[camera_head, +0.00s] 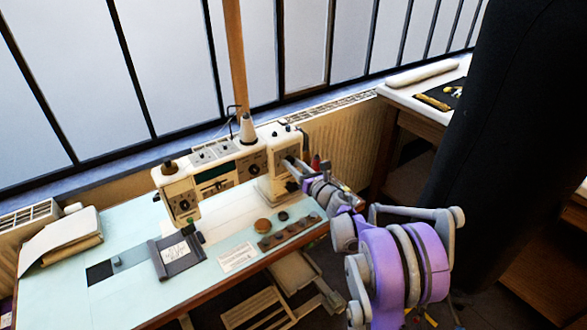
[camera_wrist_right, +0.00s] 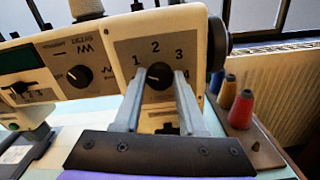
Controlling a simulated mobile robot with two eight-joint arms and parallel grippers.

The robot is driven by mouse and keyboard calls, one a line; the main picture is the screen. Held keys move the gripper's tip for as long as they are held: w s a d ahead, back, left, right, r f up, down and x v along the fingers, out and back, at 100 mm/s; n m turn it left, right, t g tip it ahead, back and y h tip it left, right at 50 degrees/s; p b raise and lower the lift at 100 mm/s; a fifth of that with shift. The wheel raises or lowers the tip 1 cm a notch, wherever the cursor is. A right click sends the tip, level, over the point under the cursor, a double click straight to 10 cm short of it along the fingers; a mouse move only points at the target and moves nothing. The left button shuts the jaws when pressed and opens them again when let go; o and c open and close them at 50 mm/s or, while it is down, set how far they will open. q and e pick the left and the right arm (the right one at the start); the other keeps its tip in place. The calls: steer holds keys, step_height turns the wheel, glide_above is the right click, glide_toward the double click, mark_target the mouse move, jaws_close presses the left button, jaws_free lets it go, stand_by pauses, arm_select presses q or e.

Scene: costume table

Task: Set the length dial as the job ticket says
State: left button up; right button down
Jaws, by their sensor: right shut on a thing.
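The sewing machine (camera_head: 215,185) stands on the pale blue table. In the right wrist view, the black length dial (camera_wrist_right: 159,75) sits on its end panel, ringed by the numbers 1 to 4. The fingers of my right gripper (camera_wrist_right: 157,82) are shut on this dial, one on each side. The dial's pointer is too small to read surely. In the head view my right gripper (camera_head: 293,170) reaches the machine's right end and hides the dial. A dark holder with a white written ticket (camera_head: 175,252) lies before the machine; its writing is unreadable. My left gripper is not in view.
A zigzag dial (camera_wrist_right: 78,76) sits left of the length dial. Red (camera_wrist_right: 243,108) and blue (camera_wrist_right: 216,82) thread spools stand close right of my fingers. A thread cone (camera_head: 247,128) tops the machine. Small round items and a dark strip (camera_head: 288,233) lie on the table's front right.

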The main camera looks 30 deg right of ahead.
steer(key=m+b, duration=0.1)
steer(key=m, duration=0.3)
steer(key=shift+f+m+b, duration=0.1)
steer(key=shift+m+b, duration=0.2)
steer(key=shift+b, duration=0.05)
steer(key=m+b, duration=0.1)
steer(key=m, duration=0.3)
steer(key=shift+d+m, duration=0.1)
steer(key=shift+m, duration=0.2)
steer(key=m+b, duration=0.1)
steer(key=m, duration=0.3)
steer(key=shift+m, duration=0.3)
steer(key=m+b, duration=0.1)
steer(key=m, duration=0.3)
steer(key=shift+f, duration=0.1)
steer(key=m+b, duration=0.1)
steer(key=m, duration=0.6)
steer(key=shift+m+b, duration=0.3)
steer(key=shift+b, duration=0.1)
steer(key=m, duration=0.3)
steer(key=shift+m, duration=0.3)
steer(key=shift+m+b, duration=0.45)
steer(key=shift+m, duration=1.45)
